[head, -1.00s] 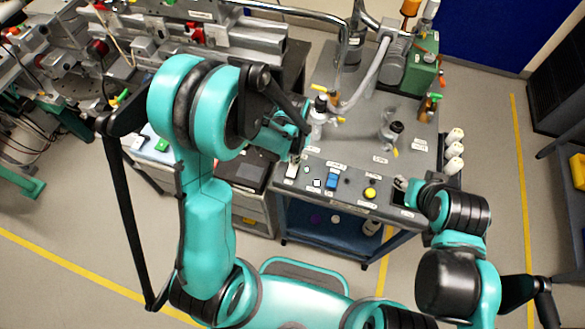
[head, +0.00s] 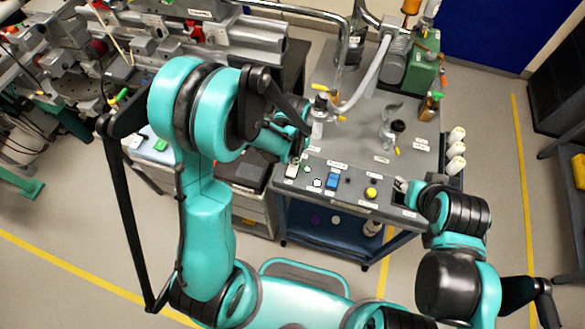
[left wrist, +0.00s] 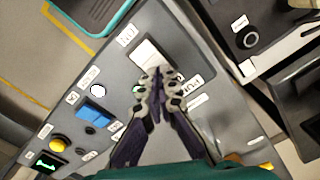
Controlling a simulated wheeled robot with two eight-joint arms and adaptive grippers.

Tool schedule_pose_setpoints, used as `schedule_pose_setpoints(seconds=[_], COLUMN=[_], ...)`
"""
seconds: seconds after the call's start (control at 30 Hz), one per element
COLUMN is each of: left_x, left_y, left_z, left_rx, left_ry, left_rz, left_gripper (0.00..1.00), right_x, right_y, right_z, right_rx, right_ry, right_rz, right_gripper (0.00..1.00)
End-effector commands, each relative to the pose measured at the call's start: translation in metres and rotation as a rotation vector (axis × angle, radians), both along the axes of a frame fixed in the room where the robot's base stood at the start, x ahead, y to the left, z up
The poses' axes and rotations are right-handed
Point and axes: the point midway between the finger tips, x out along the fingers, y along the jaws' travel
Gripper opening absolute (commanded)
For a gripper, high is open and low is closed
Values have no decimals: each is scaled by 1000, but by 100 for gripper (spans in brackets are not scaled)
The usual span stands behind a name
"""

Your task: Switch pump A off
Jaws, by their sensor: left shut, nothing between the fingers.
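A control panel (head: 350,207) forms the front of the grey pump cart. A white rocker switch (left wrist: 148,54) sits at the panel's left end in the head view (head: 292,170). The lettering beside it is too small to read surely, so I cannot tell which pump it serves. My left gripper (left wrist: 160,74) is shut and empty, its tips over the lower edge of the white switch; I cannot tell whether they touch it. A blue switch (left wrist: 95,113) sits farther along the panel. My right gripper (head: 402,187) is over the panel's right end, its fingers too small to judge.
A white round button (left wrist: 98,90) and a yellow button (left wrist: 57,145) sit near the blue switch. Behind the panel stand valves with yellow handles (head: 396,145) and a green pump (head: 423,65). White bottles (head: 455,150) line the right side.

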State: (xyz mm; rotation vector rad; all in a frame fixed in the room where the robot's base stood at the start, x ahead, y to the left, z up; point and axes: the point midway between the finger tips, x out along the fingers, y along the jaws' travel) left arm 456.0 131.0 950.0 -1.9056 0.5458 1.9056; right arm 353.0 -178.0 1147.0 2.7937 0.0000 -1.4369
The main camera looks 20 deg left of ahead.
Motion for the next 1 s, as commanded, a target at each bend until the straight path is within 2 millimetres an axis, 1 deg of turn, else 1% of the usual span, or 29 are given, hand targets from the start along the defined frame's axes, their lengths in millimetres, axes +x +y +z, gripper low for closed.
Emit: schedule_pose_setpoints(seconds=[0.37,0.53,0.67,1.0], left_x=[0,0,0,0], left_y=[0,0,0,0], left_z=[-6,-4,5,34], left_rx=[0,0,0,0], left_ry=[0,0,0,0], left_rz=[0,0,0,0], left_gripper=[0,0,0,0], right_x=[0,0,0,0], right_y=[0,0,0,0], right_z=[-6,-4,2,22], right_rx=[0,0,0,0], right_ry=[0,0,0,0], right_rz=[0,0,0,0], right_gripper=[40,40,40,40])
